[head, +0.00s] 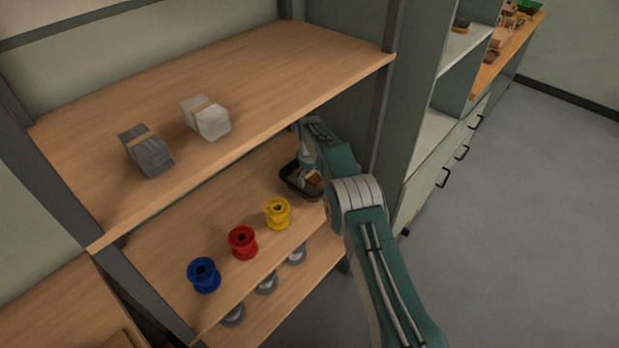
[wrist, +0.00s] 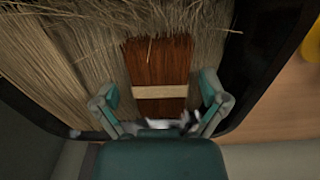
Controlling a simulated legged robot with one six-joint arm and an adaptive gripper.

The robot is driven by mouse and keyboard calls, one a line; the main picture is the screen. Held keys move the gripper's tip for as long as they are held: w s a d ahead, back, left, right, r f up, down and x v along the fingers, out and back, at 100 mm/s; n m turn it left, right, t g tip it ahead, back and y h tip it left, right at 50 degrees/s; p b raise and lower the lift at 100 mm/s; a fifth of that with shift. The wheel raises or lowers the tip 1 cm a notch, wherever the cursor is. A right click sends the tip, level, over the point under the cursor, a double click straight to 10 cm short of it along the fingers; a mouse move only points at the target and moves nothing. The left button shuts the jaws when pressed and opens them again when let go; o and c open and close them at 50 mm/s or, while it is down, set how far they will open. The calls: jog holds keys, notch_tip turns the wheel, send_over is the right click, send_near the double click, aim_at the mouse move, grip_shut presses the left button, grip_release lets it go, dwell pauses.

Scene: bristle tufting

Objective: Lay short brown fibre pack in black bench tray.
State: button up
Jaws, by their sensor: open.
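The short brown fibre pack (wrist: 160,62) with a cream band lies on pale loose fibres (wrist: 60,60) in a black tray (wrist: 262,75) in the wrist view. My gripper (wrist: 159,88) is open, with one finger on each side of the pack near its banded end. I cannot tell whether the fingers touch it. In the head view the black tray (head: 288,184) sits on the lower shelf, with a brown patch of the pack (head: 315,178) visible. My gripper (head: 309,166) reaches down over it, its tips partly hidden.
Yellow (head: 278,213), red (head: 242,242) and blue (head: 204,275) spools stand on the lower shelf, left of the tray. Grey (head: 146,150) and white (head: 206,117) banded packs lie on the upper shelf (head: 290,60), whose edge is close to my arm. A far bench (head: 505,50) holds small items.

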aim_at(310, 175)
jog(key=shift+r, duration=0.1)
notch_tip(310, 175, up, 8)
jog(key=shift+f, duration=0.25)
dwell(0.5)
